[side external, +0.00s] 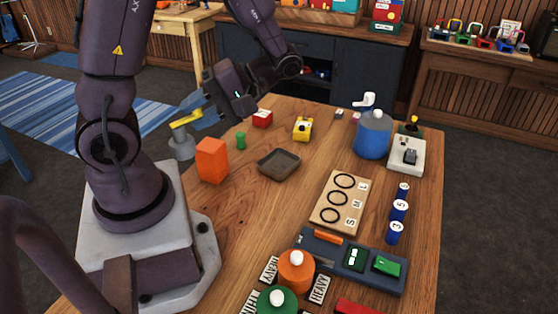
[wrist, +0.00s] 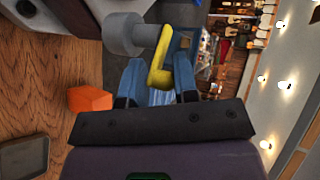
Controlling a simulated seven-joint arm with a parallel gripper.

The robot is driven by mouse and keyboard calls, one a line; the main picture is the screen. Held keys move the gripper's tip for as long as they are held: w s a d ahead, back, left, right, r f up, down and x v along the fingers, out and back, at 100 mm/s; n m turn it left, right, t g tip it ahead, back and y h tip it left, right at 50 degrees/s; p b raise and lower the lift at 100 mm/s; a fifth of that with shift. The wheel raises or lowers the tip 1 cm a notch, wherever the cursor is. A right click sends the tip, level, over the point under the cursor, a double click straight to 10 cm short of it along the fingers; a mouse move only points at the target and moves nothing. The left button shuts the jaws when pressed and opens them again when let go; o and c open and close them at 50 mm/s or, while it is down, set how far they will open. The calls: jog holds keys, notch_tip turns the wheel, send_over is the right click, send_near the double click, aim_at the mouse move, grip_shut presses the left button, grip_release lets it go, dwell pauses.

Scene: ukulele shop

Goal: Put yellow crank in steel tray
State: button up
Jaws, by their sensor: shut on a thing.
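The yellow crank (side external: 186,119) is at the left of the table in the side view, at the top of a grey cylindrical piece (side external: 182,146). My gripper (side external: 202,110) has its blue fingers on the crank. In the wrist view the crank (wrist: 161,72) sits between the fingers of my gripper (wrist: 158,82), with the grey cylinder (wrist: 125,34) at its far end. I cannot tell whether the cylinder touches the table. The dark grey steel tray (side external: 279,164) lies empty on the table, to the right of the crank; its corner shows in the wrist view (wrist: 24,158).
An orange block (side external: 212,160) stands between the crank and the tray. A green peg (side external: 241,141), a red block (side external: 262,118) and a yellow block (side external: 303,129) stand behind the tray. A wooden ring board (side external: 343,202) lies to its right. Bare wood lies in front of the tray.

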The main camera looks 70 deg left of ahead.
jog(key=w+a+r+m+t+y, duration=0.2)
jog(key=w+a+m+t+y, duration=0.15)
jog(key=m+y, duration=0.4)
jog(key=m+t+y, duration=0.4)
jog(key=m+t, duration=0.2)
send_over(279, 164)
jog(key=w+d, duration=0.2)
jog(key=d, duration=0.1)
jog(key=shift+g+h, duration=0.25)
jog(key=shift+s+f, duration=0.2)
jog(key=shift+f, duration=10.85)
jog(key=shift+f, duration=0.15)
jog(key=o, duration=0.9)
